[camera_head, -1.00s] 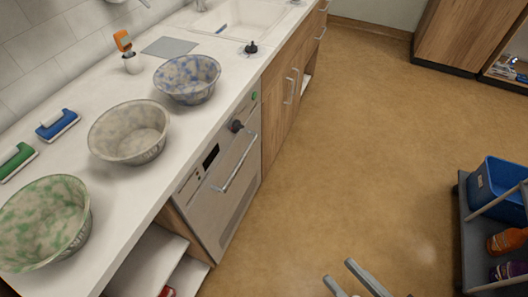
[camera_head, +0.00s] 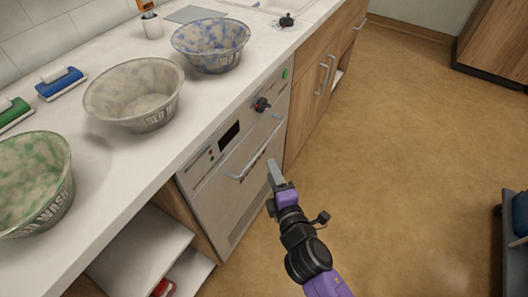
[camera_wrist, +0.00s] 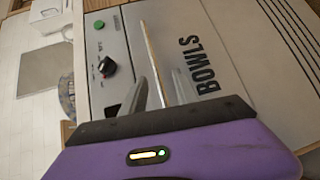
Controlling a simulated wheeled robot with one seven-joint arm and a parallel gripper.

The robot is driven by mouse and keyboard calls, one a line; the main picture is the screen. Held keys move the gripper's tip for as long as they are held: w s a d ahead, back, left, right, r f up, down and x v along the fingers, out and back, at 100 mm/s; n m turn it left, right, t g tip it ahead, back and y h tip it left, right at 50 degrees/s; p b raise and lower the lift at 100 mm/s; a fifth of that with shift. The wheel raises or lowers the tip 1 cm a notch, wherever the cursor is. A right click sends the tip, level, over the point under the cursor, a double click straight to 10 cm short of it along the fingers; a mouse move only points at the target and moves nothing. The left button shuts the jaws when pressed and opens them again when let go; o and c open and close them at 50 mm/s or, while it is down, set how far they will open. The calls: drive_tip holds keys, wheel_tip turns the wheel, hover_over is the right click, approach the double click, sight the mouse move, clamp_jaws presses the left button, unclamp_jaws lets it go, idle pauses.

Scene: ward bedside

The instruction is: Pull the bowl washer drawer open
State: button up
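The bowl washer (camera_head: 225,200) is a grey appliance built in under the counter, its drawer front shut flush. Its pale bar handle (camera_head: 250,155) runs across the upper front. In the wrist view the front (camera_wrist: 225,35) bears the word BOWLS, and the bar handle (camera_wrist: 153,58) shows edge-on. My gripper (camera_head: 274,170) is just in front of the handle, on its right side. In the wrist view my gripper's fingers (camera_wrist: 163,92) stand apart, and the bar lines up with the gap between them. I cannot tell whether they touch it.
Green, beige and blue speckled bowls (camera_head: 135,95) stand on the white counter (camera_head: 100,165) above. A black knob (camera_head: 262,104) and a green button (camera_head: 285,73) are on the panel. An open shelf (camera_head: 140,255) is at left. Floor is clear on the right; a cart (camera_head: 515,240) is at the right edge.

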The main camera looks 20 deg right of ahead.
sight(264, 144)
drive_tip(key=shift+n+h, duration=0.3)
drive_tip(key=shift+n, duration=0.1)
drive_tip(key=x, duration=0.7)
drive_tip(key=r+x, duration=0.1)
drive_tip(key=x, duration=0.2)
drive_tip(key=shift+w+b, duration=0.4)
drive_tip(key=shift+w, duration=0.05)
clamp_jaws()
idle(0.5)
